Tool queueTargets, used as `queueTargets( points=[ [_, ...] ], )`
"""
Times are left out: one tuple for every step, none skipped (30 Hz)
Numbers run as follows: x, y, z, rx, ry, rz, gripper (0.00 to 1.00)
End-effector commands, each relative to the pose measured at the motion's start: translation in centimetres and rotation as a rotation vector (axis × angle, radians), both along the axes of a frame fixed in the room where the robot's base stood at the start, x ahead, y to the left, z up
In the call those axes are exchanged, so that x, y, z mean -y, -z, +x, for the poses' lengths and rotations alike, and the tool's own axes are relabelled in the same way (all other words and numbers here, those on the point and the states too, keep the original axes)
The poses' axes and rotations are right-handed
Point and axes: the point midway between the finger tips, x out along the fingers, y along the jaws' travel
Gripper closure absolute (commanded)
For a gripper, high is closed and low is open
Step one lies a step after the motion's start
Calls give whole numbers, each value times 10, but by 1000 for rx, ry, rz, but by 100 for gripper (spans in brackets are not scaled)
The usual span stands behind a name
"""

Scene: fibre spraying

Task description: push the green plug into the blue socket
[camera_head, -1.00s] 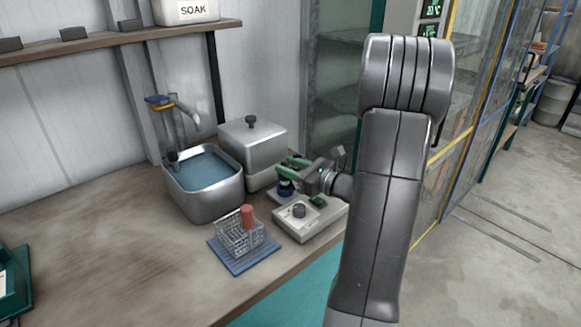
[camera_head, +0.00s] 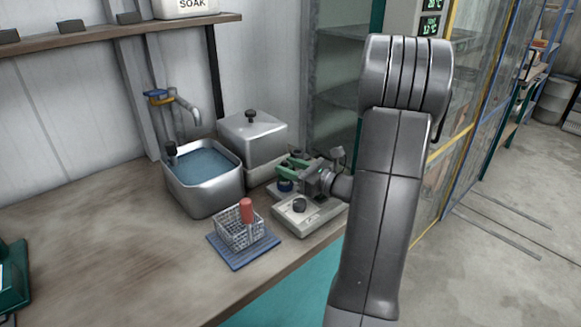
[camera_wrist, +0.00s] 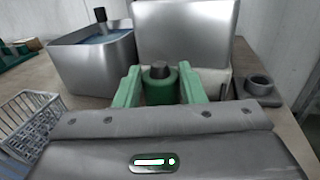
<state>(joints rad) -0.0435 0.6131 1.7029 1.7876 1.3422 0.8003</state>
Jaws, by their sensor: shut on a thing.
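The green plug (camera_wrist: 160,84), with a dark round top, stands upright between the green fingers of my gripper (camera_wrist: 160,90) in the wrist view. My gripper is shut on it. In the head view my gripper (camera_head: 288,170) reaches in from the right, low over the fixture at the back of the bench. The blue socket (camera_head: 285,186) shows just under the fingers, partly covered by them. In the wrist view the plug's lower end and the socket are hidden, so I cannot tell how deep the plug sits.
A lidded metal box (camera_head: 252,138) stands close behind my gripper. A water basin (camera_head: 205,180) is to its left. A wire basket (camera_head: 238,232) with a red-handled tool and a pale device with a dark knob (camera_head: 299,205) are in front. A grey ring holder (camera_wrist: 258,82) is at right.

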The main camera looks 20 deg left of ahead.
Motion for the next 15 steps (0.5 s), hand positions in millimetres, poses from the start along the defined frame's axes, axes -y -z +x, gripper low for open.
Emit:
queueTargets(
  points=[
    [0, 2, 0, 0, 0, 0, 88],
    [0, 3, 0, 0, 0, 0, 88],
    [0, 4, 0, 0, 0, 0, 88],
    [0, 5, 0, -1, 0, 0, 88],
    [0, 6, 0, -1, 0, 0, 88],
    [0, 7, 0, -1, 0, 0, 88],
    [0, 7, 0, -1, 0, 0, 88],
    [0, 8, 0, -1, 0, 0, 88],
    [0, 9, 0, -1, 0, 0, 88],
    [0, 10, 0, -1, 0, 0, 88],
    [0, 11, 0, -1, 0, 0, 88],
    [0, 12, 0, -1, 0, 0, 88],
    [0, 12, 0, -1, 0, 0, 88],
    [0, 13, 0, -1, 0, 0, 88],
    [0, 12, 0, 0, 0, 0, 56]
  ],
)
